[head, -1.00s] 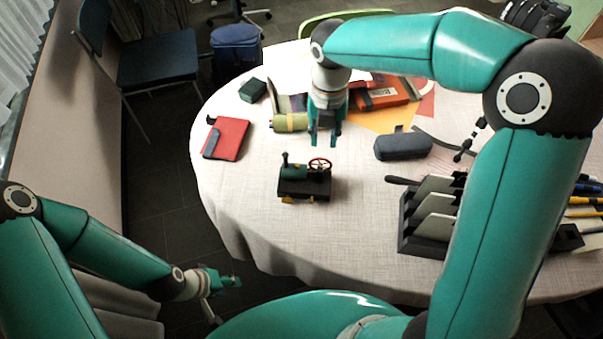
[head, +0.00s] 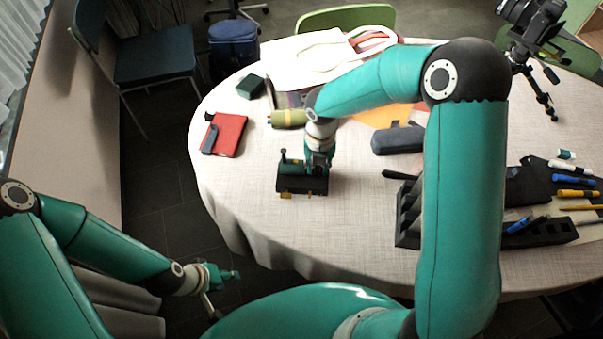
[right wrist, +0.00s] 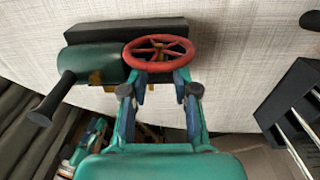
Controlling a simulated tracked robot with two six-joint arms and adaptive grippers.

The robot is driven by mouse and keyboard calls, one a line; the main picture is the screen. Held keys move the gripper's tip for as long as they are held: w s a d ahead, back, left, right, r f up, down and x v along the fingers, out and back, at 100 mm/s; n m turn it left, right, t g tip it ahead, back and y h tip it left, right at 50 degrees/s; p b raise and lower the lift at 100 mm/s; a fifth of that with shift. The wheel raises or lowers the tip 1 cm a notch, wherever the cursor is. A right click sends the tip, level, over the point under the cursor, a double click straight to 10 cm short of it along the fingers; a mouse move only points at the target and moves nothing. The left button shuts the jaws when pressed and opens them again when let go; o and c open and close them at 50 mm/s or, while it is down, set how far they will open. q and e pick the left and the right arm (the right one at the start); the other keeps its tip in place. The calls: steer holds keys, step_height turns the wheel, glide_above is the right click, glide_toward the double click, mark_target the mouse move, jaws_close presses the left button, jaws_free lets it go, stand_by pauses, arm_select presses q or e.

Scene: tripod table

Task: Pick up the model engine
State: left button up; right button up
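The model engine (head: 290,186) stands upright on the table, with a dark base, a green boiler and a chimney. In the right wrist view, its red flywheel (right wrist: 160,52) is in front of the green boiler (right wrist: 92,60) and dark base. My right gripper (head: 318,168) is over the engine's right part and hides the wheel in the head view. In the right wrist view, my right gripper (right wrist: 160,88) is open, fingers apart at the wheel's near rim; I cannot tell whether they touch it. My left gripper (head: 232,276) hangs off the table's front left, its fingers too small to read.
The pale cloth-covered table (head: 240,190) is clear left of the engine. A red notebook (head: 230,135), a green roll (head: 288,118) and a grey case (head: 398,140) lie behind it. A black rack (head: 408,215) stands to the right, partly behind my arm. A camera tripod (head: 535,80) is at the back right.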

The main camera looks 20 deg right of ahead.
steer(key=shift+f, duration=0.35)
jaws_close()
steer(key=shift+w+r, duration=0.1)
steer(key=shift+r, duration=0.15)
